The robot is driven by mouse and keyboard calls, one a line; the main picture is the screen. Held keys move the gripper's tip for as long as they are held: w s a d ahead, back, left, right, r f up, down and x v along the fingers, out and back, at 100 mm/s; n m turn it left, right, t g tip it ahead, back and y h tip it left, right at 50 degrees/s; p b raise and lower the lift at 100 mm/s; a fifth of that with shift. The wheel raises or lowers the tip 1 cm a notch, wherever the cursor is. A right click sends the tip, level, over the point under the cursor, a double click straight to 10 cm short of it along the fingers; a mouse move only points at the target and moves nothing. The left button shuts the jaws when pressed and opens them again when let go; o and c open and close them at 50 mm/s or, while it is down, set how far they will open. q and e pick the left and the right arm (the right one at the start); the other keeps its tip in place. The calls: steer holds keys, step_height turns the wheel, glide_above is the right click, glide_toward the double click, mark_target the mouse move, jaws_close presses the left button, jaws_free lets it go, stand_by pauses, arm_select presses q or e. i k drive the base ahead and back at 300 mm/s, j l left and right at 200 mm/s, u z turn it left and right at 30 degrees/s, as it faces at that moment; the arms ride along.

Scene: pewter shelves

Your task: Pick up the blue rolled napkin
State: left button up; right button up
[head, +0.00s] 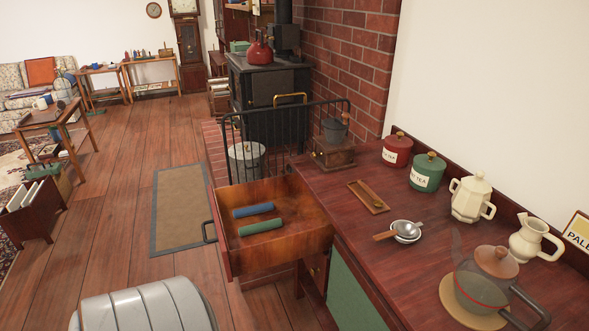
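The blue rolled napkin (253,210) lies in the open wooden drawer (275,257) of the counter in the head view. It is a slim roll lying roughly crosswise on the drawer floor. A green rolled napkin (260,227) lies just in front of it, nearly parallel, with a narrow gap between them. Both rolls show fully from above. Neither of my grippers is in view.
A black railing (285,135) stands behind the drawer. Floor left of it is open.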

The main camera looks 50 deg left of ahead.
mark_target(248, 211)
steer(key=u, duration=2)
